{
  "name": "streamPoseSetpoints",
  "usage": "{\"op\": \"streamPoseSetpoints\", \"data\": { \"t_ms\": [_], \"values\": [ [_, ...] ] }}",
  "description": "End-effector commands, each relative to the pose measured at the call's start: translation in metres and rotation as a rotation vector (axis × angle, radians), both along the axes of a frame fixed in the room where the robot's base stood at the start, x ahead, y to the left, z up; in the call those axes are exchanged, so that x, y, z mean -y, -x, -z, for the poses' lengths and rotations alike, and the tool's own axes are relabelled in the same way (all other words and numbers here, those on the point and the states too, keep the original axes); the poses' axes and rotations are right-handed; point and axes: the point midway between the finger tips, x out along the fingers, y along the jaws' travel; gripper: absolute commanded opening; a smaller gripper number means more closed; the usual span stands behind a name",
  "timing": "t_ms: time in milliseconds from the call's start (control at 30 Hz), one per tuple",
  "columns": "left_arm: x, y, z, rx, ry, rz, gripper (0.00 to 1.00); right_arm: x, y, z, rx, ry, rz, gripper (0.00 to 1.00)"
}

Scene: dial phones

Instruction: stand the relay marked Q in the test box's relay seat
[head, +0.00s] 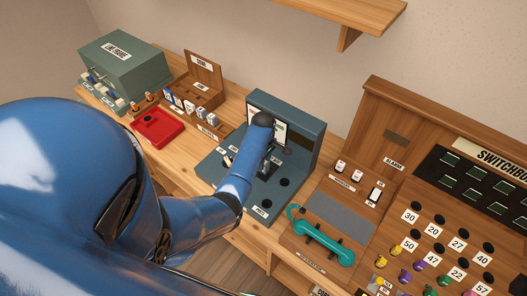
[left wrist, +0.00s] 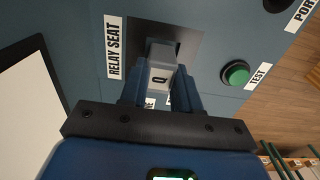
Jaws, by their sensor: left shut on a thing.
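The grey relay marked Q (left wrist: 160,76) is between the fingers of my left gripper (left wrist: 158,92) in the left wrist view. My left gripper is shut on it. Its far end overlaps the dark square relay seat (left wrist: 188,42), beside the label RELAY SEAT. I cannot tell whether the relay touches the seat or is just above it. In the head view the blue-grey test box (head: 310,140) stands mid-table, and my left arm reaches over it. There the arm hides the seat and relay. My right gripper is not in view.
A green TEST button (left wrist: 236,73) sits right of the seat, close to my fingers. A teal handset (head: 322,238) and the switchboard (head: 440,150) are to the right.

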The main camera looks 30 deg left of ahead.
Motion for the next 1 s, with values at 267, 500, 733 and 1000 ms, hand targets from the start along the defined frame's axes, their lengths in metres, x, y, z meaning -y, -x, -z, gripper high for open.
{"op": "streamPoseSetpoints", "data": {
  "t_ms": [267,500,733,1000],
  "values": [
    [-0.0001,-0.0002,0.0008,0.000,0.000,0.000,0.48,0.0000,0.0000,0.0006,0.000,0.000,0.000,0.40],
    [0.0000,-0.0001,0.0009,0.000,0.000,0.000,0.61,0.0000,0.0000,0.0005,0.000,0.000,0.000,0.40],
    [0.0000,0.0001,0.0011,0.000,0.000,0.000,0.74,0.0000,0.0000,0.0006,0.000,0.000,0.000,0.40],
    [0.0000,0.0000,-0.0006,0.000,0.000,0.000,0.74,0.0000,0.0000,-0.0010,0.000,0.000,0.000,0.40]
  ]
}}
